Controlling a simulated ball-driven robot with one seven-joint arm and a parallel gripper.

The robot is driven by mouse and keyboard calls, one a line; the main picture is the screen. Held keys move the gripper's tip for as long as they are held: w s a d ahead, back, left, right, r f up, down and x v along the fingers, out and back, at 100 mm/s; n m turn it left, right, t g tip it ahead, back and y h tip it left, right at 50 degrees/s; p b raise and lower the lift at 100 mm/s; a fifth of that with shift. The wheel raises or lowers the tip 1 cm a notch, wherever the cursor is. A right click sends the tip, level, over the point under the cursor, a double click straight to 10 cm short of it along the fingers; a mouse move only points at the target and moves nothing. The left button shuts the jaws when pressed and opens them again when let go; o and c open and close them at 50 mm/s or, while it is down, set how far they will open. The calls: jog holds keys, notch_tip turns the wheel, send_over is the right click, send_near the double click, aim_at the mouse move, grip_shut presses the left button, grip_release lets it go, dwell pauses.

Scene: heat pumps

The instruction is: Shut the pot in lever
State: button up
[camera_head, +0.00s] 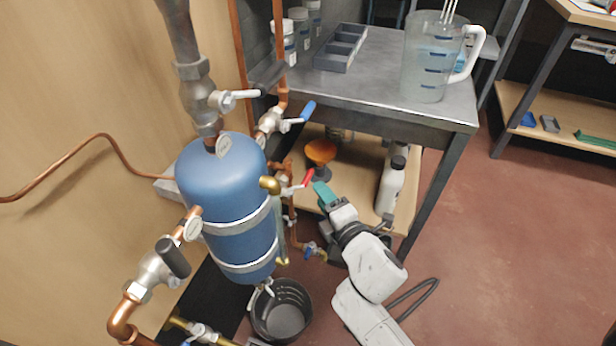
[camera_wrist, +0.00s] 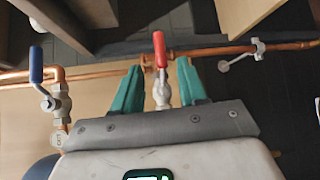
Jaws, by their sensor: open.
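My gripper (camera_head: 323,194) is open below the workbench's near side, right of the blue tank (camera_head: 225,185). In the wrist view its teal fingers (camera_wrist: 161,85) stand on either side of a red-handled valve lever (camera_wrist: 159,50), with the valve body between them; touching cannot be made out. The red lever also shows in the head view (camera_head: 307,178). A blue lever (camera_head: 308,110) sits on a valve above it and also shows in the wrist view (camera_wrist: 36,65), beside a round tag (camera_wrist: 58,139). I cannot read which lever is the pot in one.
A metal-lever valve (camera_head: 236,97) tops the tank and a black-handled valve (camera_head: 175,257) is at lower left. A black bucket (camera_head: 281,310) stands below. The metal table (camera_head: 390,75) bears a jug (camera_head: 428,60). Red floor at right is mostly clear.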

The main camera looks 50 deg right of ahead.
aim_at(308, 174)
jog(key=x, duration=0.9)
grip_shut()
dwell(0.4)
